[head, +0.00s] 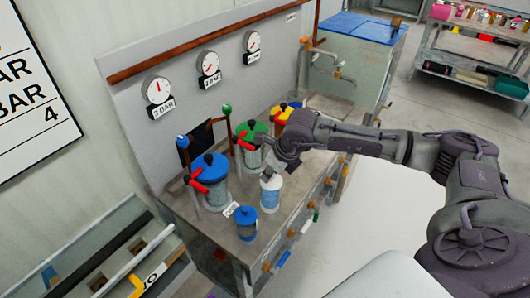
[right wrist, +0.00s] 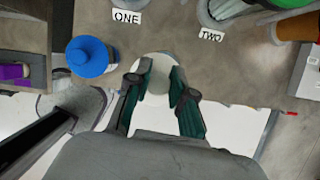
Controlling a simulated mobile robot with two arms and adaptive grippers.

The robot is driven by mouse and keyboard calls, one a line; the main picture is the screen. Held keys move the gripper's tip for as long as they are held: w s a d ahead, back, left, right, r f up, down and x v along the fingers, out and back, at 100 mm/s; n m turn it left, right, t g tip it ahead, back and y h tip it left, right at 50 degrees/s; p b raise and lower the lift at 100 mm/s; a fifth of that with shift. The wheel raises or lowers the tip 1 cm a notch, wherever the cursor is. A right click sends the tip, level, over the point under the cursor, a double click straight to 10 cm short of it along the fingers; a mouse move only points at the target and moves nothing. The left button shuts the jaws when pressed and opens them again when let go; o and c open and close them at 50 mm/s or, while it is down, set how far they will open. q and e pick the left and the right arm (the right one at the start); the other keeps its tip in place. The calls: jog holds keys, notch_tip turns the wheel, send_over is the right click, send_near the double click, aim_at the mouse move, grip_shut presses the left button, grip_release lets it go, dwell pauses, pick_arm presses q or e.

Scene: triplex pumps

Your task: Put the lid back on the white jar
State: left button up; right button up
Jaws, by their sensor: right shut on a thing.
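The white jar (head: 270,195) with a pale blue label stands upright near the front edge of the pump bench. My right gripper (head: 275,164) is directly over its top, pointing down. In the right wrist view the gripper's two fingers (right wrist: 160,88) close from both sides on a small round white piece, which looks like the lid (right wrist: 158,86). A wider pale disc shows just behind it. I cannot tell whether the lid touches the jar's rim or hangs slightly above it. My left gripper is not in view.
A small blue jar (head: 245,223) stands close to the white jar, at its left. Blue (head: 211,180), green and yellow-topped pumps with red handles stand behind. Valves line the bench's front edge. Gauges (head: 158,90) hang on the back panel.

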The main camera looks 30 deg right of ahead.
jog(key=shift+w+d+r+m, duration=0.25)
jog(key=shift+w+r+m, duration=0.25)
jog(key=shift+w+m, duration=0.1)
jog(key=shift+w+d+r+m+h, duration=0.1)
jog(key=shift+w+d+m+h, duration=0.2)
jog(key=shift+w+m, duration=0.1)
jog(key=shift+s+a+f+b, duration=0.1)
jog(key=shift+s+f+b, duration=0.2)
jog(key=shift+f, duration=0.6)
notch_tip(320, 180, down, 4)
jog(key=shift+r+b, duration=0.2)
jog(key=shift+b, duration=0.95)
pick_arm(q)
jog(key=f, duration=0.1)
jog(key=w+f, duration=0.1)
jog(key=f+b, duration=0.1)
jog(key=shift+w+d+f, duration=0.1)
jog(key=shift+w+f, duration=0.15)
pick_arm(e)
jog(key=shift+w+f, duration=0.1)
jog(key=shift+f, duration=0.3)
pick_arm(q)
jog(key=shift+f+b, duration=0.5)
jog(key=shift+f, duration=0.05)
pick_arm(e)
jog(key=shift+r, duration=0.15)
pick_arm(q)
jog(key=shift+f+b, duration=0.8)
pick_arm(e)
jog(key=shift+f, duration=0.25)
